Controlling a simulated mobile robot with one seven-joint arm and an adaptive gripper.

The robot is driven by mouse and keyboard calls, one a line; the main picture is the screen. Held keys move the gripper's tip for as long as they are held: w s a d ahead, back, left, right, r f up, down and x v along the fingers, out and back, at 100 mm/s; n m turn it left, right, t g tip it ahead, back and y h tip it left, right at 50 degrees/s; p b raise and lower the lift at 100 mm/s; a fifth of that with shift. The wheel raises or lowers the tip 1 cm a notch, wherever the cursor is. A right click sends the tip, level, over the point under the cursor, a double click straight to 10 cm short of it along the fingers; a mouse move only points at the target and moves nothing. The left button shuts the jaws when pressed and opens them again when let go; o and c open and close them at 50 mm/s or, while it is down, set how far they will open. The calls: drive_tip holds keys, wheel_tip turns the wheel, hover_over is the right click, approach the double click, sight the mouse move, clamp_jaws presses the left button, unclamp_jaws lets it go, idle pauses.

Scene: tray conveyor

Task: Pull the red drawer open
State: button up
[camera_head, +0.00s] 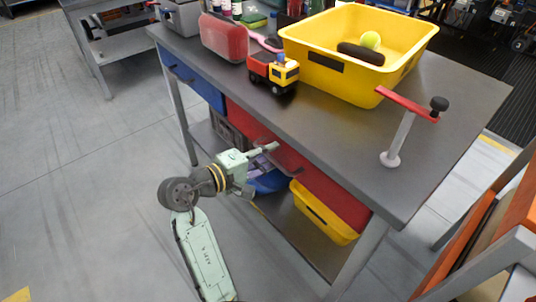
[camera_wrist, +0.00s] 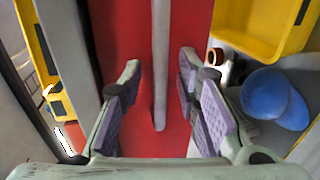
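The red drawer (camera_head: 338,202) is under the dark tabletop, its front looking flush with the bench. Its red front (camera_wrist: 190,25) fills the middle of the wrist view. A pale grey bar handle (camera_wrist: 160,60) runs across that front. My gripper (camera_head: 272,150) is at the drawer's handle, partly overlapping it in the head view. In the wrist view, my gripper (camera_wrist: 160,80) is open, with one purple-padded finger on each side of the handle. Gaps show between the bar and both fingers.
A blue drawer (camera_head: 192,82) is left of the red one. The shelf below holds a yellow bin (camera_head: 322,212) and a blue object (camera_wrist: 270,98). On the tabletop stand a yellow crate (camera_head: 300,52), a toy truck (camera_head: 272,72) and a red-armed clamp (camera_head: 397,140). The floor in front is clear.

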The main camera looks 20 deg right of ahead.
drive_tip(key=shift+c, duration=0.4)
clamp_jaws()
idle(0.4)
